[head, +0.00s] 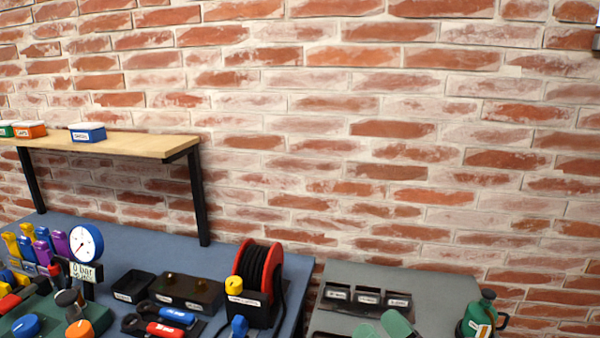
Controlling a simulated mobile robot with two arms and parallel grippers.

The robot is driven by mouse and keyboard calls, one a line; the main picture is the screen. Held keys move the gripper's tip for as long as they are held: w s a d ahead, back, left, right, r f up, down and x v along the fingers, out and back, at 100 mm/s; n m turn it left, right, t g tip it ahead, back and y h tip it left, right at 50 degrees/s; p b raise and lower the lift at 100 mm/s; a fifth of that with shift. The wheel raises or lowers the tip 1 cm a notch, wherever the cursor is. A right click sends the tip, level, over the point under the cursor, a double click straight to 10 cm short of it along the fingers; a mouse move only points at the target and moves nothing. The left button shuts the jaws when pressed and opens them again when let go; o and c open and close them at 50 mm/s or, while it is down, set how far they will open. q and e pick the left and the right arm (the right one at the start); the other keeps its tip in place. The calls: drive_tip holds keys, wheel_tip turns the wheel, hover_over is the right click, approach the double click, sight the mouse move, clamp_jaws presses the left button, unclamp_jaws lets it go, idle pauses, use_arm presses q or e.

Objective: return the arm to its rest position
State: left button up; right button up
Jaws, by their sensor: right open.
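The rest of the right arm is below the picture. My left arm and gripper are not in view.
A blue-topped bench (130,245) at left holds a pressure gauge (86,243), a red cable reel (257,272) and several tools. A wooden shelf (130,146) stands above it. A green bottle (478,314) is at right.

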drive_tip(key=s+d+f+m+g+h, duration=0.3)
drive_tip(key=d+f+m+h, duration=0.3)
drive_tip(key=m, duration=0.8)
drive_tip(key=s+d+f+m+g+h, duration=0.2)
drive_tip(key=s+d+f+m+h, duration=0.2)
drive_tip(key=f+m+h, duration=0.7)
drive_tip(key=s+a+f+m+g+y, duration=0.1)
drive_tip(key=s+f+m+g+y, duration=0.15)
drive_tip(key=s+m+g, duration=0.45)
drive_tip(key=s+a+f+m+g+y, duration=0.1)
drive_tip(key=s+f+m+g+y, duration=0.2)
drive_tip(key=s, duration=0.6)
wheel_tip(320, 180, down, 24)
drive_tip(key=g+h, duration=0.1)
drive_tip(key=s+d+f+g, duration=0.1)
drive_tip(key=s+d+f, duration=0.1)
drive_tip(key=s+f, duration=1.3)
wheel_tip(320, 180, down, 2)
drive_tip(key=shift+s+d+f, duration=0.2)
drive_tip(key=shift+s, duration=0.1)
